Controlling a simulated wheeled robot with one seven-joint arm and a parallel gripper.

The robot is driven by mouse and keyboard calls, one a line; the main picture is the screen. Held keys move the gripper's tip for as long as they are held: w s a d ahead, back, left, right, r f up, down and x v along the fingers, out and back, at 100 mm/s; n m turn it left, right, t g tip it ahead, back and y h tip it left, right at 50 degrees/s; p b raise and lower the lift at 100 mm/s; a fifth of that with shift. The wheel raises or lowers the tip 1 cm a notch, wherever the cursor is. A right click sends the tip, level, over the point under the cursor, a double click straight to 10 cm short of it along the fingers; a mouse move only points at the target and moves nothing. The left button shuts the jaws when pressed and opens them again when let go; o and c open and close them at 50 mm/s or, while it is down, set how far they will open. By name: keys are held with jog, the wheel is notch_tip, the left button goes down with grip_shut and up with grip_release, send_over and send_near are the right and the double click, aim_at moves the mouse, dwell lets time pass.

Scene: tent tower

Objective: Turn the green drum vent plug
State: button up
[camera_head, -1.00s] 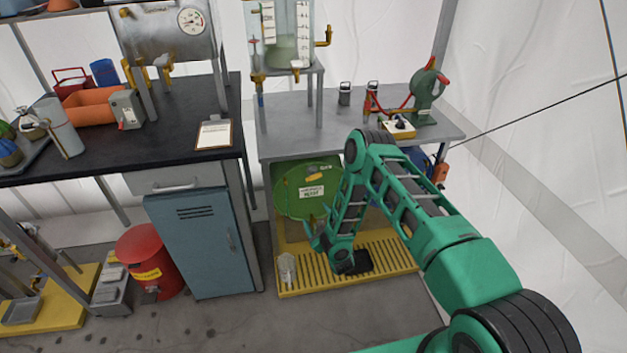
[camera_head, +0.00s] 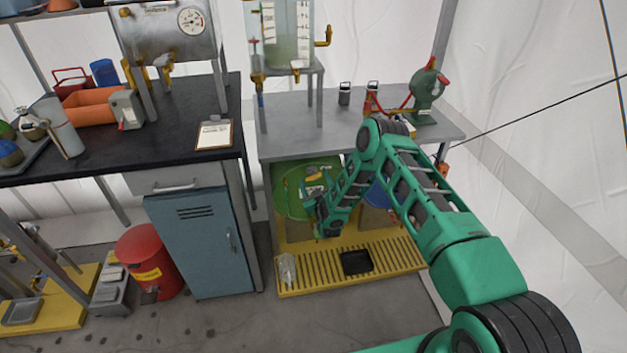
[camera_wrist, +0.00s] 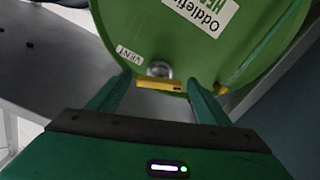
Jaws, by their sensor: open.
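The green drum (camera_head: 287,190) lies on its side under the grey bench, its round end facing out. In the wrist view, the drum end (camera_wrist: 210,45) fills the upper middle and carries white labels, one beside the plug seeming to read VENT. The vent plug (camera_wrist: 160,84) shows as a yellow bar by a round silver fitting near the drum's rim. My gripper (camera_wrist: 158,82) is open, with its fingers on either side of the yellow bar; contact cannot be told. In the head view, my gripper (camera_head: 311,201) is in front of the drum and hides part of it.
A yellow slatted tray (camera_head: 320,277) lies below, holding a black pan (camera_head: 356,263) and a clear vessel (camera_head: 287,268). A blue drum (camera_head: 378,195) is right of the green one, partly behind my arm. The grey bench top (camera_head: 335,135) overhangs both. A blue cabinet (camera_head: 190,245) stands left.

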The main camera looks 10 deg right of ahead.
jog(key=shift+w, duration=0.75)
jog(key=shift+c, duration=0.6)
jog(key=c, duration=0.9)
jog(key=shift+m, duration=2.3)
jog(key=o, duration=1)
